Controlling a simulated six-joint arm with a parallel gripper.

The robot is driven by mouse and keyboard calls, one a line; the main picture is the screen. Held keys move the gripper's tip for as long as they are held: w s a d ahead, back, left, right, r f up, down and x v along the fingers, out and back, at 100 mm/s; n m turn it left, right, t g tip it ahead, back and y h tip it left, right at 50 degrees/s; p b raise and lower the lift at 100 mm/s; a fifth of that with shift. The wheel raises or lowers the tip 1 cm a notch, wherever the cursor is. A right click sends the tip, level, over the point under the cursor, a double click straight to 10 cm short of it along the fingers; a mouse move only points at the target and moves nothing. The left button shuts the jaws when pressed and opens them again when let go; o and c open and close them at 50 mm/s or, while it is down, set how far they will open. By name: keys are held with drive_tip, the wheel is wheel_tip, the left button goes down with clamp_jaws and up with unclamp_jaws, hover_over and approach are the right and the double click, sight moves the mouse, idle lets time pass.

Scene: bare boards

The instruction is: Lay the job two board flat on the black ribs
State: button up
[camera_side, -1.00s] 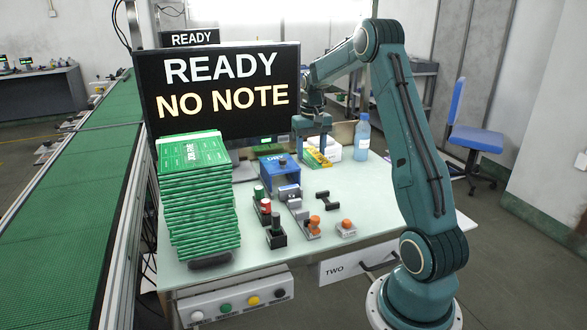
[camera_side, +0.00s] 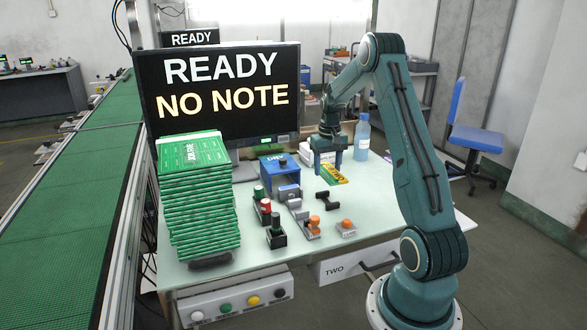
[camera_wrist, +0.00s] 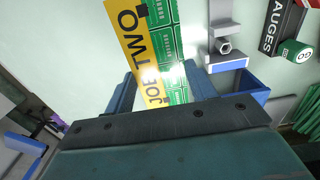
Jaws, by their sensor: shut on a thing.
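The job two board, green with a yellow lettered strip, shows in the side view (camera_side: 334,177) at the back right of the bench. In the wrist view the board (camera_wrist: 150,45) runs up and away from between the fingers. My gripper (camera_side: 327,167) points down and is shut on the board; its fingers show on both sides of it in the wrist view (camera_wrist: 162,88). I cannot tell how far the board is above the bench. A small black H-shaped piece (camera_side: 327,201) lies in front of the board, apart from it; it may be the black ribs.
A blue box (camera_side: 279,170) stands left of my gripper. Stamps and gauges (camera_side: 276,230) stand in the bench's middle. A tall stack of green boards (camera_side: 200,200) is at the left. A bottle (camera_side: 362,138) stands behind at the right. The right front of the bench (camera_side: 375,215) is clear.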

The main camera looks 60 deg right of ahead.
drive_tip(key=shift+f, duration=3.95)
drive_tip(key=shift+f, duration=0.4)
drive_tip(key=o, duration=1.1)
drive_tip(key=shift+r, duration=0.1)
wheel_tip(320, 180, up, 14)
drive_tip(key=shift+f, duration=0.2)
wheel_tip(320, 180, up, 14)
drive_tip(key=shift+f, duration=0.1)
